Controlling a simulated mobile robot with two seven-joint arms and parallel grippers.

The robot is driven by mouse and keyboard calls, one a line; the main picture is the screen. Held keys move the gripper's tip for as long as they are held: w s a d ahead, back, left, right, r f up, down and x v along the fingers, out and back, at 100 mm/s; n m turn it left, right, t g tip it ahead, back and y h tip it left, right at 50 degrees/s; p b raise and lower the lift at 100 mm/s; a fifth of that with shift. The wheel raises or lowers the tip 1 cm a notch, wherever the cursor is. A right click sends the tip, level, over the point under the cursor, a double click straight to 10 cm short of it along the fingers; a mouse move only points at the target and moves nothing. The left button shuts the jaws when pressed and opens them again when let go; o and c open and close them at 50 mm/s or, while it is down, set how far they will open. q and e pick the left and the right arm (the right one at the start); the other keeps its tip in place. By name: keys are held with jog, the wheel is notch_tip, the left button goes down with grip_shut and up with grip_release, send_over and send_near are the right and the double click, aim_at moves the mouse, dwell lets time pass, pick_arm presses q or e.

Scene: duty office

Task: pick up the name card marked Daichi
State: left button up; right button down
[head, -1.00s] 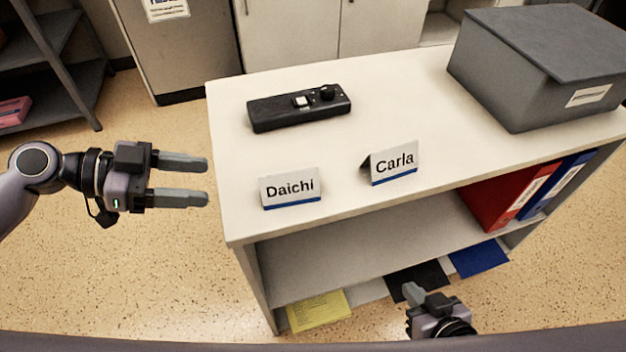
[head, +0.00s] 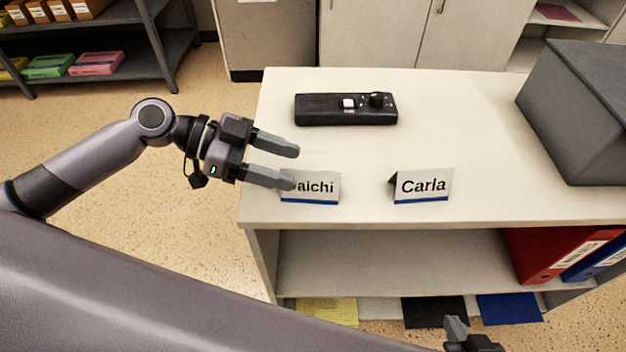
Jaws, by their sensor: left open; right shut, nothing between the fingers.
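The name card marked Daichi (head: 315,188) is a white tent card with a blue lower stripe, standing near the left front corner of the white cabinet top. My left gripper (head: 296,168) is open, its fingers pointing right. In the picture its lower fingertip covers the first letter of the card; I cannot tell whether it touches. A second card marked Carla (head: 423,186) stands to the right, apart from it. My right gripper (head: 456,328) is only partly in view at the bottom edge, in front of the cabinet, shut and empty.
The cabinet top (head: 450,120) also bears a black device (head: 346,109) with a knob behind the cards, and a dark grey box (head: 580,115) at the right. Red (head: 545,252) and blue (head: 595,258) binders stand on the shelf below. The surface between cards and box is clear.

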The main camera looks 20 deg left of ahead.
aim_at(310, 170)
pick_arm(q)
jog(key=x, duration=0.4)
jog(key=shift+s+d+r+p, duration=0.15)
jog(key=shift+d+r+p, duration=0.1)
jog(key=shift+p, duration=0.15)
jog(key=shift+d+f, duration=0.25)
jog(key=shift+d, duration=0.15)
grip_shut()
